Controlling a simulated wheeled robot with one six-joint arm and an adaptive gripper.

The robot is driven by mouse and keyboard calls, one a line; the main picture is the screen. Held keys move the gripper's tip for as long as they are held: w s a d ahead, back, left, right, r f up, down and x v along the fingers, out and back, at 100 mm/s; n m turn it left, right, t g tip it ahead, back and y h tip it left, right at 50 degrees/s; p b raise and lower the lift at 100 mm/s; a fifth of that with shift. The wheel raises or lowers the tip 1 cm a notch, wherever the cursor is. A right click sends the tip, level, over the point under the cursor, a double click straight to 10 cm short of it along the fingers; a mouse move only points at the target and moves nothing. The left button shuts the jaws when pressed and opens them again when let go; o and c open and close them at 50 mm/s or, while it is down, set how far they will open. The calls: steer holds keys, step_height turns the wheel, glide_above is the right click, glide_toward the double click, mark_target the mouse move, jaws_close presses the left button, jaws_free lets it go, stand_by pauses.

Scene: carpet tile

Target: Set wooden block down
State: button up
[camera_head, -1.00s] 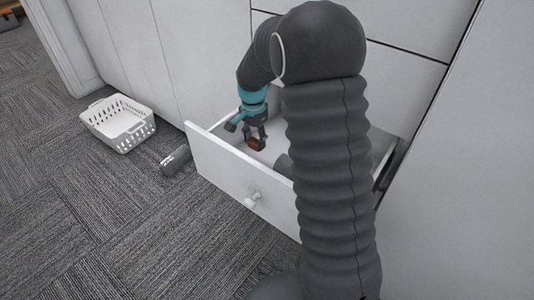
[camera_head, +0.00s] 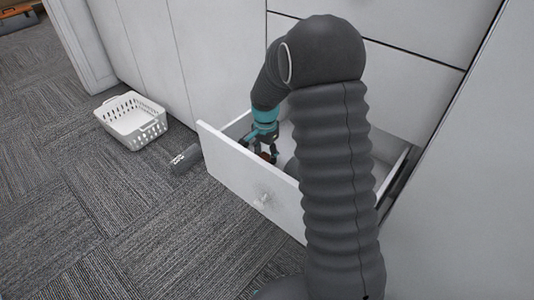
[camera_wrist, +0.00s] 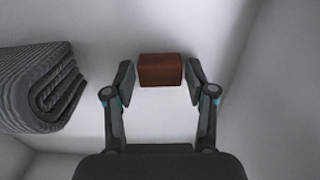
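The wooden block (camera_wrist: 160,70) is a small red-brown block. In the wrist view it lies between the two fingertips of my gripper (camera_wrist: 160,78), with a thin gap showing on each side. The gripper is open around it. In the head view my gripper (camera_head: 264,152) reaches down inside the open white drawer (camera_head: 240,169). Only a small part of the block (camera_head: 265,157) shows there. The drawer's pale floor shows under the block in the wrist view.
A folded grey striped cloth (camera_wrist: 40,92) lies in the drawer left of the block. Drawer walls rise on both sides. A white basket (camera_head: 133,121) and a dark cylinder (camera_head: 186,159) stand on the carpet left of the drawer.

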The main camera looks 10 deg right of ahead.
mark_target(266, 157)
steer(key=shift+o, duration=0.3)
steer(key=shift+r, duration=0.1)
step_height(266, 157, up, 12)
steer(key=s+r+n+t, duration=0.3)
steer(key=s+r+n, duration=0.2)
steer(key=s+r, duration=0.75)
steer(key=s+n+t, duration=0.2)
steer(key=s+n, duration=0.3)
steer(key=s, duration=1.3)
steer(key=shift+d+f+n+t+p, duration=0.3)
steer(key=shift+d+f+n, duration=0.05)
steer(key=shift+f+n, duration=0.05)
